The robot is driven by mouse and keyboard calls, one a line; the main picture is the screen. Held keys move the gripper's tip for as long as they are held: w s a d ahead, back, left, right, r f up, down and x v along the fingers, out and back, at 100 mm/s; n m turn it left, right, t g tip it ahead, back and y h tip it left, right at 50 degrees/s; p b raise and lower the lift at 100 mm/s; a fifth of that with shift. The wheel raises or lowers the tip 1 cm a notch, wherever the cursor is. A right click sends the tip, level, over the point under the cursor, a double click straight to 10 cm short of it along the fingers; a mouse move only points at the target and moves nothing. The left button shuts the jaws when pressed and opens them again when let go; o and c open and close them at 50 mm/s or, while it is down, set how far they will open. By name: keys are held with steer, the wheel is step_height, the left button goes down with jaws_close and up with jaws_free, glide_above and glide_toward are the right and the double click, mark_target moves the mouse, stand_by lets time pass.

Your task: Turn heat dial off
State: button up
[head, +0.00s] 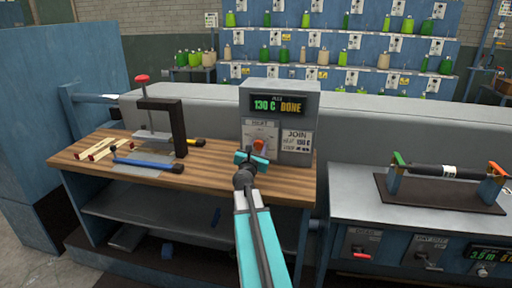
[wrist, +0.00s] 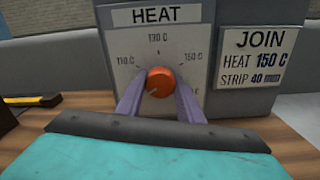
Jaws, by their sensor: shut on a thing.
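The heat dial is an orange-red round knob (wrist: 161,82) on a pale plate marked HEAT, with 110 C, 130 C and 150 C around it. It also shows in the head view (head: 259,144), partly behind my gripper. My gripper (wrist: 160,91) has its two purple-grey fingers closed on either side of the dial, gripping it. A pale mark on the knob seems to point to the lower left. The dial sits on a grey control box (head: 279,99) whose display reads 130 C DONE.
A JOIN card (wrist: 262,56) reads heat 150 C, strip 40 mm. A clamp with a red knob (head: 141,78) and a blue-handled tool (head: 149,164) are on the wooden bench (head: 210,180) to the left. A metal bench (head: 350,213) stands at right.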

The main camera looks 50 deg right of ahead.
steer(key=shift+s+d+r, duration=0.1)
steer(key=shift+s+d, duration=0.05)
steer(key=shift+s, duration=0.05)
steer(key=o, duration=1.1)
steer(key=shift+c, duration=0.2)
